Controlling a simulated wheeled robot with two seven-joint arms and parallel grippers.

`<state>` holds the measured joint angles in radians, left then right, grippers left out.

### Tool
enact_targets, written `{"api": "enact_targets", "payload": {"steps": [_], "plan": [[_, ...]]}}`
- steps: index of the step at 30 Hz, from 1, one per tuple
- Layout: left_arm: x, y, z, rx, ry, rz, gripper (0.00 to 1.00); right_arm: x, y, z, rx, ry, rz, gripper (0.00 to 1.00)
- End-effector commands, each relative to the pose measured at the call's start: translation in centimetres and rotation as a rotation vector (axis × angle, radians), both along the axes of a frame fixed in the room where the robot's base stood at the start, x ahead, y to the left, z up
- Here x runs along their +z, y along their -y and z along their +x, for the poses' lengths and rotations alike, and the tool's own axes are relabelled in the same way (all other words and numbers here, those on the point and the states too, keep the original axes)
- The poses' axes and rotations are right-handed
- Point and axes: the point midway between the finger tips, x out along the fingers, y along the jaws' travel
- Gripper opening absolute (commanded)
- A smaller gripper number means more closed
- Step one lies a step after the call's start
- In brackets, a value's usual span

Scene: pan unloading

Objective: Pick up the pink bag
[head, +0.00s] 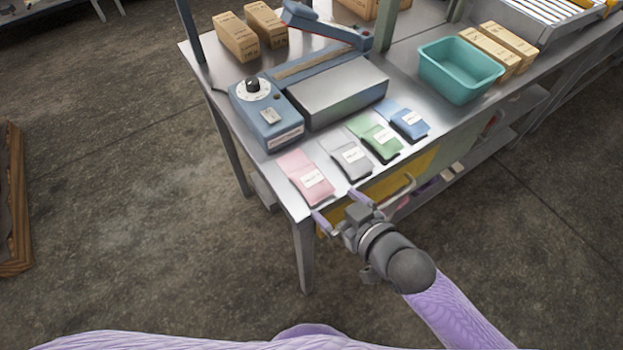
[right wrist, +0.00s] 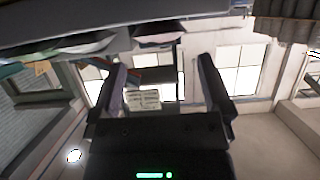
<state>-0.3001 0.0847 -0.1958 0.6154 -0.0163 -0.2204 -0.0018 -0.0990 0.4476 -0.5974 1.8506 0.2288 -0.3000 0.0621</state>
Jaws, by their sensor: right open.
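The pink bag (head: 306,177) lies flat near the left front edge of the metal table, with a white label on it. My right gripper (head: 337,207) is open and empty at the table's front edge, just to the right of and nearer than the pink bag, apart from it. In the right wrist view the two fingers of the right gripper (right wrist: 165,82) stand apart with nothing between them. My left gripper is not in view.
Right of the pink bag lie a grey bag (head: 351,160), a green bag (head: 380,141) and a blue bag (head: 408,121). Behind them stands a blue sealing machine (head: 268,115). A teal bin (head: 459,72) and cardboard boxes (head: 505,45) stand farther right. A yellow drawer front (head: 387,186) is below the edge.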

Motion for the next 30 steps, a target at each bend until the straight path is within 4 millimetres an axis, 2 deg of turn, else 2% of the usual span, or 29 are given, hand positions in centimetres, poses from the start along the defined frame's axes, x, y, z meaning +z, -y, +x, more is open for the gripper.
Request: {"api": "enact_targets", "payload": {"steps": [3,12,20,30], "plan": [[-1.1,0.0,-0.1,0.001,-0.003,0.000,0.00,-1.2,-1.2,1.6,-0.001,-0.001,0.000,1.00],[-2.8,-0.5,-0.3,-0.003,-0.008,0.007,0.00,-2.3,-4.3,5.8,-0.002,-0.002,-0.001,1.00],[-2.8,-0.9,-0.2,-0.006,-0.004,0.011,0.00,-2.3,-4.6,6.3,-0.002,-0.002,-0.002,1.00],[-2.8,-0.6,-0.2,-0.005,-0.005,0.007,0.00,-2.3,-4.6,6.3,-0.003,-0.003,-0.003,0.30]]}}
